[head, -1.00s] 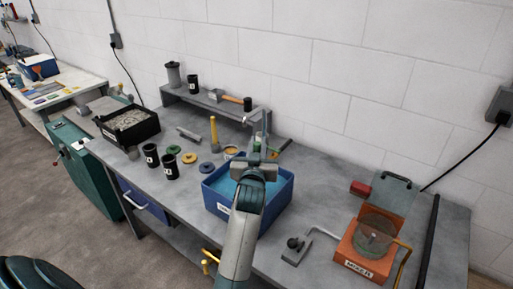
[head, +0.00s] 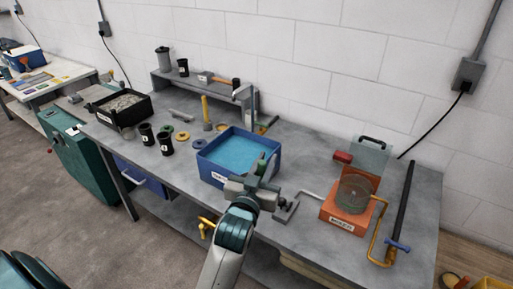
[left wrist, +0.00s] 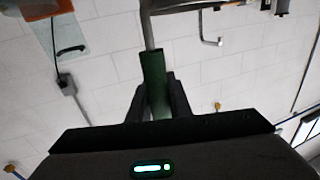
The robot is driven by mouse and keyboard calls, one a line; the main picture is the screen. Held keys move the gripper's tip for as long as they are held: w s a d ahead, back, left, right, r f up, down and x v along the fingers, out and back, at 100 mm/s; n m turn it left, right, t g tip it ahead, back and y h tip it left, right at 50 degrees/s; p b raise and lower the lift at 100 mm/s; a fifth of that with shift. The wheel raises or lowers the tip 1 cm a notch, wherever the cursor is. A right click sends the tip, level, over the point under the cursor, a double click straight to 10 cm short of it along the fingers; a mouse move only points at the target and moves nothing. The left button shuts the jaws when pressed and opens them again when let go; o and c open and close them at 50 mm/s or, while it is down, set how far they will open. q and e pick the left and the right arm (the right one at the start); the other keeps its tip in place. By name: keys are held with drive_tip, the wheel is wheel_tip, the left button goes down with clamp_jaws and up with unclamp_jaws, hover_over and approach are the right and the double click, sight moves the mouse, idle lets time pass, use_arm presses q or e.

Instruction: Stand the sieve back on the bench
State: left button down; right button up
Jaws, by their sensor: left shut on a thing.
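My left gripper (head: 265,182) is at the near right corner of the blue tub (head: 212,174) in the head view. It is shut on the green handle of the sieve (left wrist: 154,80), seen in the left wrist view between the dark fingers. A grey rod runs from the handle to a pale rounded part at the top edge, where the picture cuts it off. In the head view the held sieve (head: 272,165) shows only as a small greenish piece above the fingers; its round end cannot be made out. My right gripper is not in view.
The orange mixer (head: 335,222) with a round dish stands to the right, near a black bar (head: 402,205). A grey block with a bent rod (head: 286,211) sits close by my gripper. Black cups (head: 165,144) and a black tray (head: 121,108) are at the left.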

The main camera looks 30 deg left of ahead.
use_arm(q)
drive_tip(key=s+d+f+h+b, duration=0.1)
drive_tip(key=s+d+f+b, duration=0.2)
drive_tip(key=f+b, duration=0.4)
drive_tip(key=s+d+f+m+h+b, duration=0.1)
drive_tip(key=s+d+f+h+b, duration=0.1)
drive_tip(key=f+b, duration=0.5)
drive_tip(key=shift+s+d+m, duration=0.3)
drive_tip(key=shift+s+d, duration=0.45)
drive_tip(key=shift+d, duration=0.1)
